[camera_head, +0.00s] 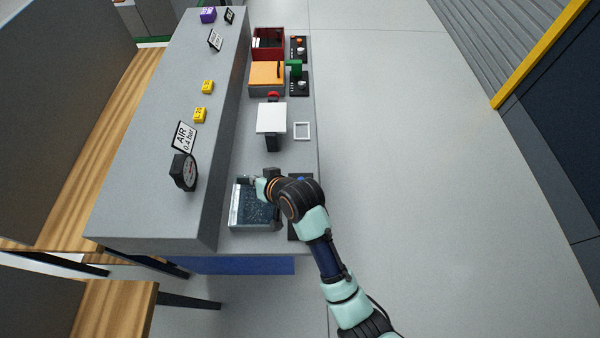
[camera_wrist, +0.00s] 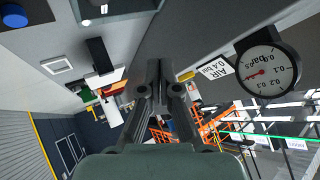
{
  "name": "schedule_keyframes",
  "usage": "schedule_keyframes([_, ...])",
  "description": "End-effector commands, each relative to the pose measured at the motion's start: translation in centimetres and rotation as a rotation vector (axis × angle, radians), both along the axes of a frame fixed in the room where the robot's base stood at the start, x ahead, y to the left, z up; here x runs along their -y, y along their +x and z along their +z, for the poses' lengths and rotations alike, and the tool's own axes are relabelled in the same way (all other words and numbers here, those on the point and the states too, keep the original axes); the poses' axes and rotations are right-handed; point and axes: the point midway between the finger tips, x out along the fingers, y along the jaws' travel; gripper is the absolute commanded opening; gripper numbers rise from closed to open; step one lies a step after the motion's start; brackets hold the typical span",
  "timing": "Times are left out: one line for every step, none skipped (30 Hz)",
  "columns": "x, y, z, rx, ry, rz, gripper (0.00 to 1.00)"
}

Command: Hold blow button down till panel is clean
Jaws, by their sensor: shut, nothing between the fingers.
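The dark blue panel (camera_head: 257,212) lies on the bench's lower shelf in the head view, in a grey frame. Light specks dot its surface. My arm's wrist covers its upper right part. A blue button (camera_wrist: 14,16) shows at the top left corner of the wrist view. It also shows in part beside my arm in the head view (camera_head: 301,178), on a black control strip (camera_head: 293,232). My gripper (camera_wrist: 153,70) is shut and empty, and looks clear of the button. In the head view it is mostly hidden at the panel's far edge.
A round gauge (camera_head: 184,172) and an "AIR 0.4 bar" sign (camera_head: 184,136) stand on the raised ledge. Farther along are a white plate on a stand (camera_head: 271,118), a white square frame (camera_head: 302,131), an orange box (camera_head: 266,76) and a red box (camera_head: 268,41). Open floor lies right.

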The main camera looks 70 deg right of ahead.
Motion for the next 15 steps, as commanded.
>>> schedule_keyframes([2.8, -1.3, 0.4, -0.002, 0.038, -0.064, 0.00])
schedule_keyframes([4.1, -2.0, 0.0, 0.000, 0.062, -0.099, 0.00])
schedule_keyframes([5.9, -3.0, -0.5, 0.003, 0.092, -0.144, 0.00])
schedule_keyframes([7.0, -3.7, -0.8, 0.005, 0.113, -0.175, 0.00])
schedule_keyframes([8.1, -4.4, -1.1, 0.010, 0.132, -0.202, 0.00])
schedule_keyframes([9.3, -5.3, -1.4, 0.014, 0.154, -0.237, 0.00])
schedule_keyframes([10.0, -5.9, -1.7, 0.017, 0.169, -0.260, 0.00])
schedule_keyframes([10.7, -6.4, -1.9, 0.019, 0.182, -0.279, 0.00])
schedule_keyframes([11.4, -7.0, -2.2, 0.022, 0.196, -0.299, 0.00])
schedule_keyframes([11.8, -7.4, -2.4, 0.025, 0.205, -0.313, 0.00])
schedule_keyframes([12.1, -7.6, -2.5, 0.026, 0.211, -0.323, 0.00])
schedule_keyframes([12.4, -7.9, -2.7, 0.028, 0.217, -0.333, 0.00])
schedule_keyframes([12.6, -8.0, -2.8, 0.029, 0.221, -0.337, 0.00])
schedule_keyframes([12.6, -8.1, -2.8, 0.030, 0.222, -0.340, 0.00])
schedule_keyframes([12.7, -8.1, -2.9, 0.030, 0.223, -0.342, 0.00])
